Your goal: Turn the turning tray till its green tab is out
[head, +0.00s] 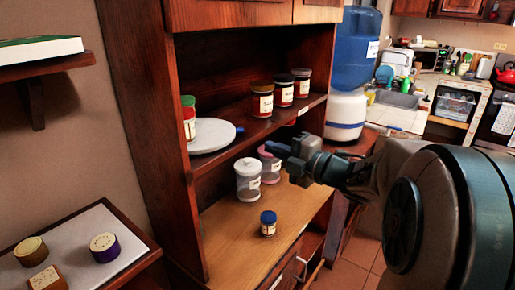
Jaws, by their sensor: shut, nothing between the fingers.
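The turning tray (213,137) is a pale grey round disc on the middle shelf of the wooden cabinet, partly hidden at its left by the cabinet's side. A small bluish tab (240,131) shows at its right rim. I cannot make out a green tab on the tray.
Several dark-lidded jars (262,104) stand on the shelf (262,130) right of the tray. Below are a white-lidded canister (248,182), a pink-lidded one (270,168) and a blue-lidded jar (268,224) on the counter (225,240). A blue water dispenser (352,60) stands behind.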

